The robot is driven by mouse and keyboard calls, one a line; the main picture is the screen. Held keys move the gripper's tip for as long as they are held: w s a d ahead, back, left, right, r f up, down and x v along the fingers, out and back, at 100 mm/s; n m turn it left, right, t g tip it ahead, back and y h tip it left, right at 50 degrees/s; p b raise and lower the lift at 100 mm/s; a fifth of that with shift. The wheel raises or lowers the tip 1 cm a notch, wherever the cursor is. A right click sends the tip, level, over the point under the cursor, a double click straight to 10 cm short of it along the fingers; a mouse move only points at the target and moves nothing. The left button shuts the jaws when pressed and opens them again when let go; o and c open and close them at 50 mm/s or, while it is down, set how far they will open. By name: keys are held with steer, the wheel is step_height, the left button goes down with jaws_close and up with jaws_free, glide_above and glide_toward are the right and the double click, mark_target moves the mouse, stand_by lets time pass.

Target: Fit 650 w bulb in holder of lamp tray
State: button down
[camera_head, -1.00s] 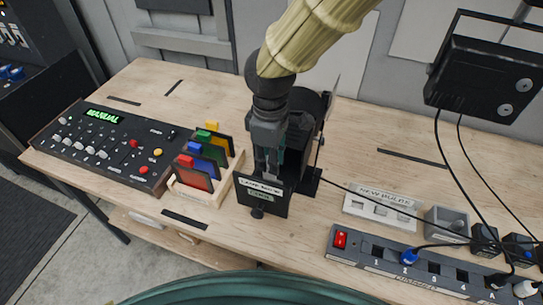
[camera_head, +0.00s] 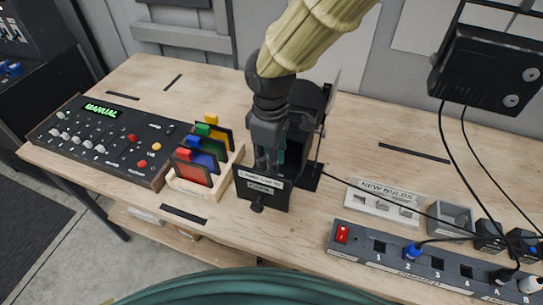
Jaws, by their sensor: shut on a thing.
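The lamp tray (camera_head: 263,186) has a black front panel with a white label and a green label, and a knob below. It is pulled out from a black lamp housing (camera_head: 311,103) on the table. My gripper (camera_head: 267,165) points down into the tray, just behind its front panel. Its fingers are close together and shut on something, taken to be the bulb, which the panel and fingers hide. The holder in the tray is hidden too. The new bulbs rack (camera_head: 386,198) stands to the right, with pale pieces in its slots.
A control desk (camera_head: 105,140) reading MANUAL is at the left. A rack of coloured gel frames (camera_head: 204,160) stands close left of the tray. A dimmer strip (camera_head: 435,264) with plugs and cables, a small grey box (camera_head: 450,217) and a hanging lamp (camera_head: 486,72) are at the right.

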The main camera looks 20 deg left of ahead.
steer(key=shift+s+a+m, duration=0.1)
steer(key=shift+m, duration=0.8)
steer(key=shift+r+p, duration=0.1)
steer(key=shift+p, duration=0.2)
steer(key=shift+d+f+b, duration=0.2)
steer(key=shift+f+b, duration=0.25)
steer(key=shift+f, duration=0.7)
stand_by(0.7)
steer(key=c, duration=1.2)
jaws_free()
steer(key=shift+c, duration=0.2)
step_height(320, 180, up, 12)
steer(key=shift+f, duration=0.15)
